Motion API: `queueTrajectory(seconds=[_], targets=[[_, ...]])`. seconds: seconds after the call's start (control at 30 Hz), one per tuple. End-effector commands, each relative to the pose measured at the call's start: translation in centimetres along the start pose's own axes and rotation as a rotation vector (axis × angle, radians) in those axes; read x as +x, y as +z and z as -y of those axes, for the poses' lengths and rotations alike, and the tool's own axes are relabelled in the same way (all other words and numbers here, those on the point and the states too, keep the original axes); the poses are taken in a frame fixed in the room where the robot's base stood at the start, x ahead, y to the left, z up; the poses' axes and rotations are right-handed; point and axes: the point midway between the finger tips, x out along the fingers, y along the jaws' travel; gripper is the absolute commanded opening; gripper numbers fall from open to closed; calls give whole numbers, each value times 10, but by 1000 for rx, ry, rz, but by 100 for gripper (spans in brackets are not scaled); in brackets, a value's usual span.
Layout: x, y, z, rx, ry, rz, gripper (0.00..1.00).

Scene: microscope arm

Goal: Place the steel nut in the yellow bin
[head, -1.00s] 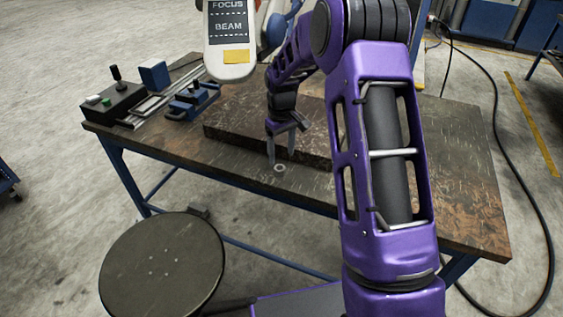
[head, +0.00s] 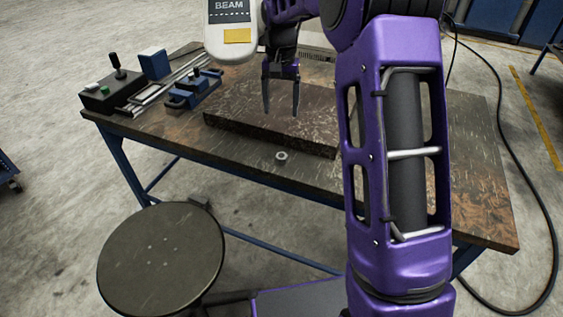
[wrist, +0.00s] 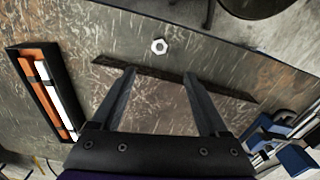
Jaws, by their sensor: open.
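The steel nut (head: 281,155) is a small pale ring lying flat on the bench top (head: 370,182), in front of the dark raised slab (head: 240,133). It also shows at the top middle of the wrist view (wrist: 159,46), beyond the fingertips. My gripper (head: 281,110) is open and empty, with its fingers pointing down above the slab. In the wrist view its two fingers (wrist: 159,73) are spread wide with nothing between them. I cannot make out a yellow bin in either view.
A black control box with a lever (head: 112,92) and blue clamps (head: 190,90) stand at the bench's left. A grey panel with a yellow label (head: 232,35) hangs near my arm. A round stool (head: 160,262) stands in front. The wrist view shows a black tray (wrist: 25,92).

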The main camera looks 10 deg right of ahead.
Motion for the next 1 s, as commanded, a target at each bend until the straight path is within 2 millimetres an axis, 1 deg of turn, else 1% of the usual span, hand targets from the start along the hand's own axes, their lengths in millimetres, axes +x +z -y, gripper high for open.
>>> queueTrajectory(seconds=[0.1,0.2,0.27,0.37,0.7,0.83,1.0], targets=[[-5,0,1,118,-2,-1,78],[-7,1,1,168,-1,0,78],[-3,1,1,180,-1,1,78],[13,1,0,183,1,4,78],[86,1,0,180,1,4,78],[105,1,1,180,0,2,78],[114,0,1,180,-1,0,78]])
